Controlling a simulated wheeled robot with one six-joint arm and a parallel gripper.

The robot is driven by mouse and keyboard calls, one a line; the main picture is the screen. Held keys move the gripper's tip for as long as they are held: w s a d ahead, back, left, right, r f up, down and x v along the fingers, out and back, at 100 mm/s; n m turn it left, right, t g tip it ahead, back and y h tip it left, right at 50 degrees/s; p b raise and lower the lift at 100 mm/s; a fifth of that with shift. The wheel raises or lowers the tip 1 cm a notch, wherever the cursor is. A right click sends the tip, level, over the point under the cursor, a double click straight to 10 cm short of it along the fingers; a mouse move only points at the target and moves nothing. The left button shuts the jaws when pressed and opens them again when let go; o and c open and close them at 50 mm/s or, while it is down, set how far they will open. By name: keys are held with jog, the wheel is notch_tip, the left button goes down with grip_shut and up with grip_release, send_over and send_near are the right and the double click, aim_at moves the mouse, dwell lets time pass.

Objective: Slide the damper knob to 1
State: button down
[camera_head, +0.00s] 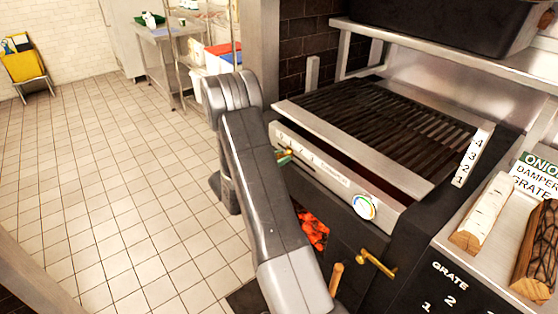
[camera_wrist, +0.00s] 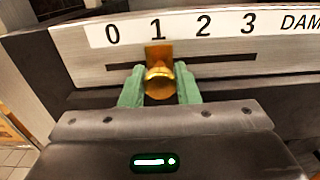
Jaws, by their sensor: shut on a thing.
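The brass damper knob (camera_wrist: 159,80) sits in a dark horizontal slot (camera_wrist: 225,69) on a steel panel. A white strip above the slot (camera_wrist: 180,27) reads 0, 1, 2, 3 and the start of "DAMPER". The knob stands directly below the 1. My gripper (camera_wrist: 160,92) has its green fingers on either side of the knob, shut on it. In the head view my gripper (camera_head: 285,156) is at the left part of the grill's front panel (camera_head: 325,172), and my arm hides part of that panel.
A grill grate (camera_head: 375,120) lies above the panel. A round dial (camera_head: 364,206) is to the right, with a brass handle (camera_head: 377,264) below it. Embers (camera_head: 312,230) glow under the panel. Logs (camera_head: 484,214) lie on the right counter. The tiled floor at left is open.

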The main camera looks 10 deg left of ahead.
jog(key=c, duration=1.1)
grip_release()
jog(key=shift+c, duration=0.2)
jog(key=shift+s+a, duration=0.1)
jog(key=b+v, duration=0.1)
jog(key=v, duration=1.2)
jog(key=shift+s+a+b, duration=0.25)
jog(key=shift+b, duration=0.05)
jog(key=shift+w+d, duration=0.1)
jog(key=p+x, duration=0.1)
jog(key=x, duration=1.2)
jog(key=shift+w+d+p, duration=0.25)
jog(key=shift+p, duration=0.05)
